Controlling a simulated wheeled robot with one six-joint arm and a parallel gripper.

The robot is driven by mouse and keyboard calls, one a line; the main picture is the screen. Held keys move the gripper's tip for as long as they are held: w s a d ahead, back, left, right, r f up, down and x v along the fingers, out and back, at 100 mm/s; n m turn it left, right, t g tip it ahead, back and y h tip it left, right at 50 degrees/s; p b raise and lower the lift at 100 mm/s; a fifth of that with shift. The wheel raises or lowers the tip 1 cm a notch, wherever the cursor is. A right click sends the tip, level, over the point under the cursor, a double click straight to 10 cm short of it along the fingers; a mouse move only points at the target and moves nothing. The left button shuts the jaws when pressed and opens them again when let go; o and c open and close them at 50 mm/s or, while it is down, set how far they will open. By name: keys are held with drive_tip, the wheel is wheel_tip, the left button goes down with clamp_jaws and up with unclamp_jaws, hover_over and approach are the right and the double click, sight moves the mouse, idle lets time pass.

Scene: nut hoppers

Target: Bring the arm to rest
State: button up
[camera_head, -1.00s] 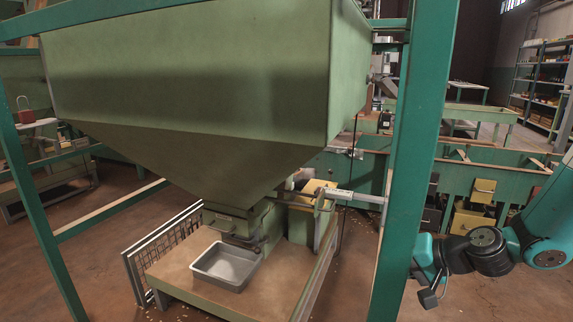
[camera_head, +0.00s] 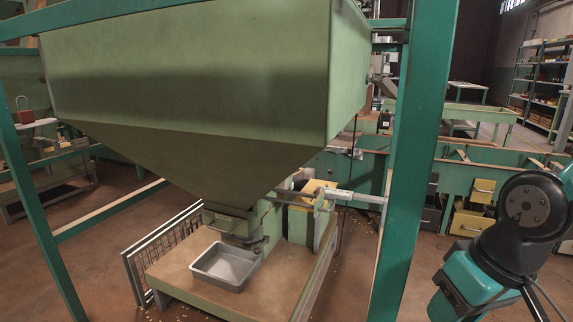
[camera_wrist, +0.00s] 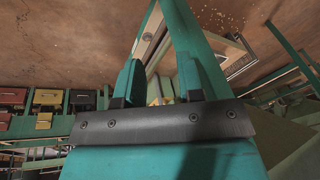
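My arm is at the lower right of the head view, in front of and right of the green frame post (camera_head: 408,170). The gripper's fingers cannot be made out in the head view. In the wrist view my gripper (camera_wrist: 159,72) shows two teal fingers standing apart, with floor and background visible between them. It is open and holds nothing that I can see. The green post also crosses the wrist view (camera_wrist: 183,30), close beside the right finger.
A large green hopper (camera_head: 200,75) hangs in the frame above a metal tray (camera_head: 225,267) on a low platform (camera_head: 185,283). Yellow bins (camera_head: 472,222) stand behind the arm at right. Bare floor lies between the post and the bins.

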drive_tip(key=s+a+r+n+g+y, duration=0.2)
drive_tip(key=s+a+r+n, duration=0.2)
drive_tip(key=s+a, duration=0.3)
wheel_tip(320, 180, up, 36)
drive_tip(key=p, duration=3.5)
drive_tip(key=shift+s+r+p, duration=0.15)
drive_tip(key=shift+s+p, duration=0.1)
drive_tip(key=shift+p, duration=0.15)
